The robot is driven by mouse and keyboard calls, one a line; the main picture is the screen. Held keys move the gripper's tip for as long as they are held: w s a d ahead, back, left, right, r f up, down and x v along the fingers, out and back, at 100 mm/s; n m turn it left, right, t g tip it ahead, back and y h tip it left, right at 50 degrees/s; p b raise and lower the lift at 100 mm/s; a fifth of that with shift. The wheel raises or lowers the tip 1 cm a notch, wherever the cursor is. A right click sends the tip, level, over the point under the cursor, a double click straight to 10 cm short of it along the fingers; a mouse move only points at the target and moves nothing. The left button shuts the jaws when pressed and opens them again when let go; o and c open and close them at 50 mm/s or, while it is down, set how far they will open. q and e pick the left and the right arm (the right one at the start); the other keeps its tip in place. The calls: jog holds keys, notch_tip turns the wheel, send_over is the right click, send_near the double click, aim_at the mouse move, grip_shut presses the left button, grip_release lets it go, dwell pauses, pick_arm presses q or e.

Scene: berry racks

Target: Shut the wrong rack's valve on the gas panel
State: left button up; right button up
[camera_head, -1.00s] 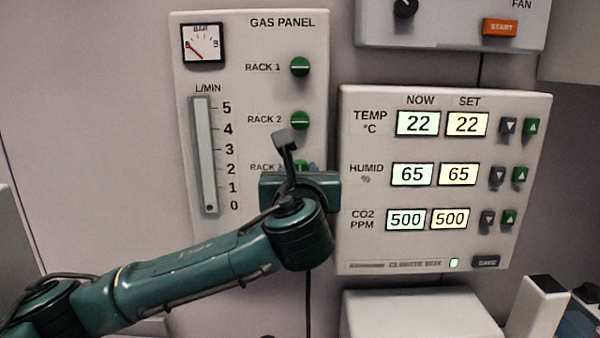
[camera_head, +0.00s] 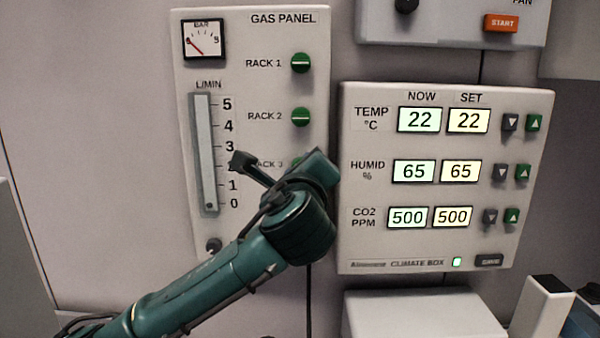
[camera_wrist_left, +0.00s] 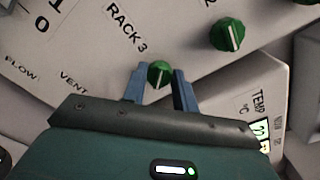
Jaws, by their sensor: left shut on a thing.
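The gas panel (camera_head: 270,40) is on the wall with green round valve knobs labelled by rack. The rack 1 valve (camera_head: 301,62) and rack 2 valve (camera_head: 301,116) each show a level white line. The rack 3 valve (camera_head: 298,161) is mostly hidden behind my left wrist. In the left wrist view my left gripper (camera_wrist_left: 159,78) has its blue fingers on both sides of the rack 3 valve (camera_wrist_left: 159,72), shut on it. That knob's line is too small to read surely. The rack 2 valve also shows there (camera_wrist_left: 229,35). My right gripper is out of view.
The climate box (camera_head: 365,255) stands out close to the right of my left wrist. A fan control box (camera_head: 440,28) is above it. The flow tube (camera_head: 204,150) and a small dark knob (camera_head: 213,245) are left on the panel. A white box (camera_head: 420,315) is below.

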pick_arm(q)
jog(key=n+b, duration=0.1)
jog(key=n, duration=0.8)
jog(key=shift+f, duration=0.1)
jog(key=shift+n, duration=0.4)
jog(key=o, duration=0.9)
jog(key=shift+o, duration=0.2)
jog(key=s+b, duration=0.2)
jog(key=s, duration=1.1)
jog(key=shift+b, duration=0.4)
